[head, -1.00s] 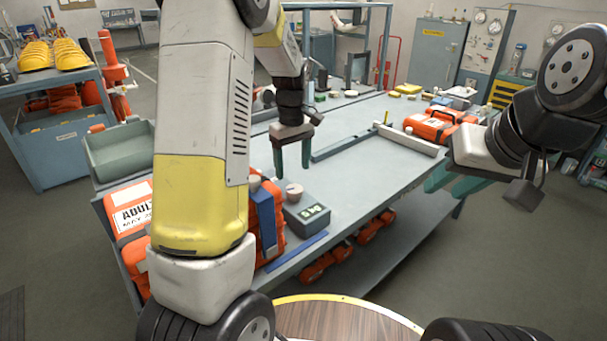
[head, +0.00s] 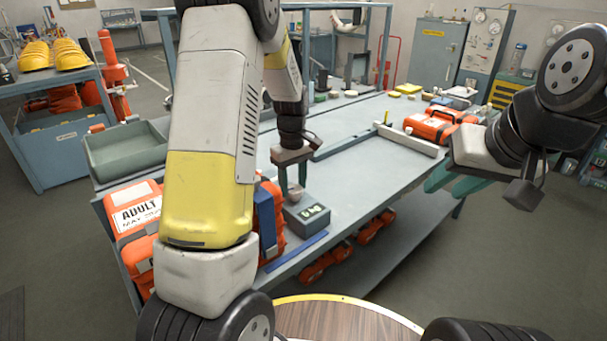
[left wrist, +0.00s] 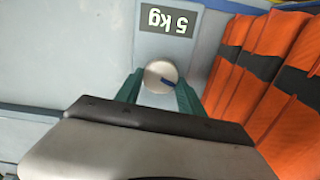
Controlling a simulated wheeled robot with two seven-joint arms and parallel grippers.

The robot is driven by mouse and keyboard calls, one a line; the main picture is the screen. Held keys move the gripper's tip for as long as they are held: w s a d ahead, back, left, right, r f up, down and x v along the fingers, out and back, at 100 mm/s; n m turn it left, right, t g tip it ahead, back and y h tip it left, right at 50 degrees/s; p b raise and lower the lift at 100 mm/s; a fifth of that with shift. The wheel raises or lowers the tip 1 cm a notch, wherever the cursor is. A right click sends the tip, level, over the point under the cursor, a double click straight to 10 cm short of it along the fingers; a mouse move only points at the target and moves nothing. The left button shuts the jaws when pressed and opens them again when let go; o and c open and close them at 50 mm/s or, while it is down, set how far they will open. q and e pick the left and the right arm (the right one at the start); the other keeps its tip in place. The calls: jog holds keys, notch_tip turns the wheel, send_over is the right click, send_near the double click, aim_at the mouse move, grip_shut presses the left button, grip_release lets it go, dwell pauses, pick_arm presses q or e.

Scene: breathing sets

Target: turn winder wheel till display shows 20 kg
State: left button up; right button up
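The winder wheel is a small round pale knob (left wrist: 160,76) with a blue mark, in the left wrist view. It sits on a grey box (head: 308,218) at the near edge of the workbench. The box's display (left wrist: 166,19) appears upside down in the left wrist view and reads 5 kg. My left gripper (head: 293,187) points down over the knob, with its green fingers on either side of it. It looks open, with the fingers close to the knob; contact is not clear. My right gripper (head: 452,184) is open and empty, off the bench's right side.
Orange bags, one marked ADULT (head: 136,215), stand left of the box. A blue strip (head: 296,250) lies along the bench's near edge. A grey-green tray (head: 125,152) is at the left. An orange case (head: 432,126) lies at the bench's far right; the bench middle is clear.

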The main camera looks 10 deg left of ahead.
pick_arm(q)
jog(key=shift+c, duration=1.2)
jog(key=shift+m, duration=0.3)
jog(key=m, duration=0.4)
jog(key=shift+w+d+m, duration=0.1)
jog(key=shift+m, duration=0.2)
jog(key=m, duration=0.6)
jog(key=shift+d+m, duration=0.15)
jog(key=shift+m, duration=0.15)
jog(key=o, duration=1.4)
jog(key=shift+c, duration=0.2)
